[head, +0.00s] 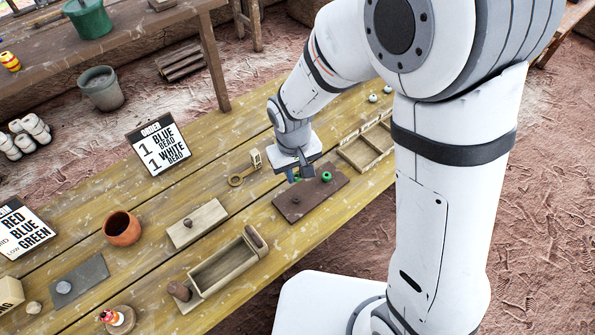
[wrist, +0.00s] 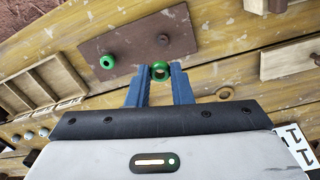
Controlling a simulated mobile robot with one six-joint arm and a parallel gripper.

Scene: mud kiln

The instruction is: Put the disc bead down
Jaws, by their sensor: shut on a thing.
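My gripper (head: 297,174) is low over the plank table, at the left edge of a dark brown board (head: 310,200). In the wrist view my blue fingers (wrist: 160,82) are shut on a green ring-shaped bead (wrist: 160,71), held between the fingertips with its hole showing. The held bead is mostly hidden in the head view. Another green bead (head: 326,177) sits on the brown board and also shows in the wrist view (wrist: 107,62). A dark peg (head: 295,200) stands on the same board; it shows in the wrist view (wrist: 162,40). I cannot tell whether the held bead touches anything.
A divided wooden tray (head: 345,153) lies right of the board. A long wooden box (head: 215,290), a pale board with a knob (head: 205,226) and a clay pot (head: 121,230) stand left. An order card (head: 158,148) stands behind.

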